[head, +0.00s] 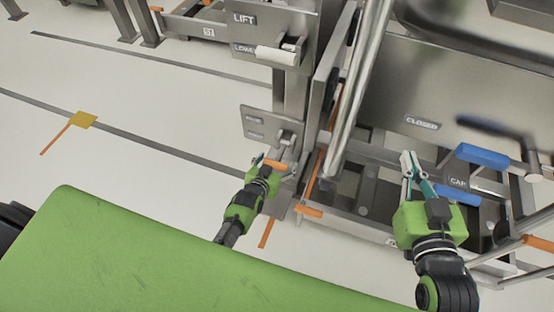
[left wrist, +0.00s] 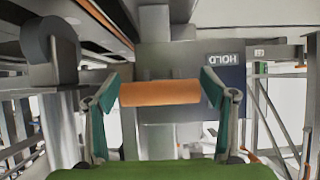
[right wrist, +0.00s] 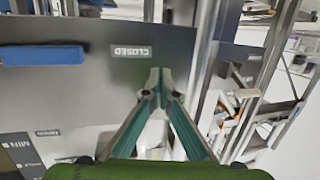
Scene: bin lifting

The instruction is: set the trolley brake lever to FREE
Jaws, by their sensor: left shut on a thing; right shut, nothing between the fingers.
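The brake lever's orange grip (head: 275,165) is at the lower end of a grey lever arm on a small metal plate (head: 257,120) at the foot of the lift column. My left gripper (head: 271,168) is shut on it. In the left wrist view the orange grip (left wrist: 160,93) lies crosswise between the two fingers. My right gripper (head: 408,162) is shut and empty in front of the grey panel. Its closed fingertips (right wrist: 155,78) show in the right wrist view.
Above the plate is a LIFT/LOWER panel with a white handle (head: 277,55). The grey panel marked CLOSED (head: 422,123) and a blue handle (head: 482,155) are by my right gripper. Metal tubes (head: 360,90) run between the arms. The floor at left is open.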

